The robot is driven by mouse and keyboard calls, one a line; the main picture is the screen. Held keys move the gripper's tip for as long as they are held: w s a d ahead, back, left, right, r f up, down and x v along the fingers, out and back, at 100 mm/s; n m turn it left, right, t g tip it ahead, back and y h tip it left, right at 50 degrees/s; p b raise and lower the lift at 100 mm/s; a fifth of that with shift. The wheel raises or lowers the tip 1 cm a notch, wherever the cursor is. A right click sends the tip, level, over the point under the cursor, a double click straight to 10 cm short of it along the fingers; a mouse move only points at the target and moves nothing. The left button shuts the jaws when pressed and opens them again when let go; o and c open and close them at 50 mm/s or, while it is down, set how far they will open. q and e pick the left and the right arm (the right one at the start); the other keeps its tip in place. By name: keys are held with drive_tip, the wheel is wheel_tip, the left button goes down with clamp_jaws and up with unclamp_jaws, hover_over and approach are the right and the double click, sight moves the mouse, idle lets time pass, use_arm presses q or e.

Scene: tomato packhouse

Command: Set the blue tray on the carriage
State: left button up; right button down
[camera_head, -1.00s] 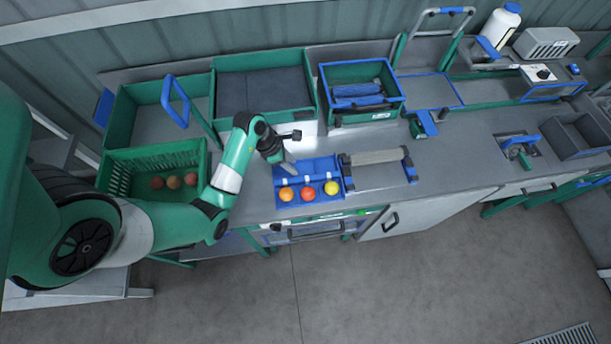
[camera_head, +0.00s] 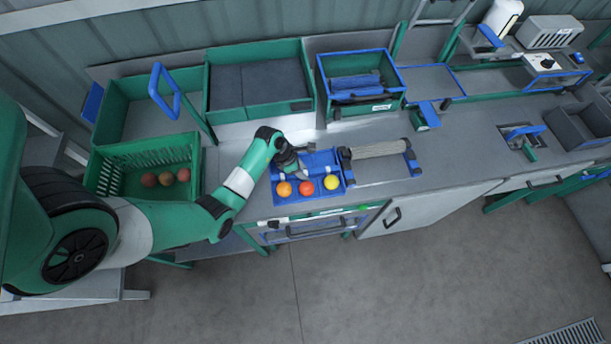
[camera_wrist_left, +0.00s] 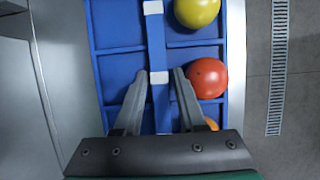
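The blue tray (camera_head: 308,198) lies on the grey bench in front of my left arm. Its front row holds an orange (camera_head: 284,189), a red (camera_head: 305,187) and a yellow (camera_head: 330,182) tomato. A blue bar with white bands (camera_wrist_left: 160,105) runs along the tray's middle. My left gripper (camera_head: 297,168) is low over the tray's left part. In the left wrist view its open fingers (camera_wrist_left: 162,78) stand on either side of the bar, with small gaps to it. I cannot tell for sure which fixture is the carriage. My right gripper is not in view.
Right of the tray stands a grey roller between blue-ended brackets (camera_head: 412,160). Behind are a blue-rimmed green crate (camera_head: 362,110) and a blue-edged flat frame (camera_head: 430,82). A green basket (camera_head: 118,180) with reddish tomatoes is at left. The bench right of the roller is partly clear.

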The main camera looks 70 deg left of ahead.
use_arm(q)
drive_tip(key=shift+f, duration=0.1)
clamp_jaws()
idle(0.3)
